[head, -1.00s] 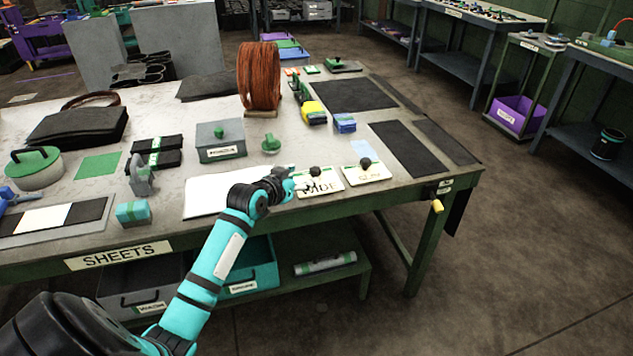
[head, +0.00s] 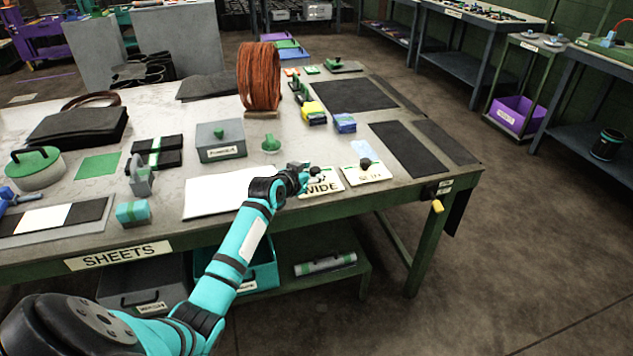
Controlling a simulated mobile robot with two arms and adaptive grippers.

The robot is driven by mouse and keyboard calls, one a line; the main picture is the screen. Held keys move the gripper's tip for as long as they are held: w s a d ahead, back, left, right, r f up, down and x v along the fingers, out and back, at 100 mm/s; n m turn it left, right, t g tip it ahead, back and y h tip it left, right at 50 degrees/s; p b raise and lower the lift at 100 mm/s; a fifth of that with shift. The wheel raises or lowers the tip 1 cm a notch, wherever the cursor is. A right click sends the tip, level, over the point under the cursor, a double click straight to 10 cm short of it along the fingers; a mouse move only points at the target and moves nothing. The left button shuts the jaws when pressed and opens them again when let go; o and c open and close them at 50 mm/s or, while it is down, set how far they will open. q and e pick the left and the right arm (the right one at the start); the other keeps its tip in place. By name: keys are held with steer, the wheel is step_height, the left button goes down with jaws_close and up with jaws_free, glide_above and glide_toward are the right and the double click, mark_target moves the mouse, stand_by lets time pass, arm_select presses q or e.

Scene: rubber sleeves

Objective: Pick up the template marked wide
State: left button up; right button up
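The template marked wide (head: 326,188) is a pale plate with dark letters and a green edge. It lies flat near the front edge of the sheets table. My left gripper (head: 304,174) is at its left side, low over the plate, and hides part of it. The plate's black knob is largely hidden by the gripper. The fingers are too small and overlapped to tell whether they are open or touching the knob. A second template (head: 378,175) with a black knob lies just to the right; its word is hard to read. My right gripper is out of view.
A white sheet (head: 218,196) lies under my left forearm. A green knob (head: 270,145), a grey box (head: 220,151), a copper-coloured coil (head: 259,80) and yellow (head: 314,113) and blue blocks (head: 344,123) stand behind. Dark sheets (head: 408,150) lie to the right.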

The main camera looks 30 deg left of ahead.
arm_select(q)
jaws_close()
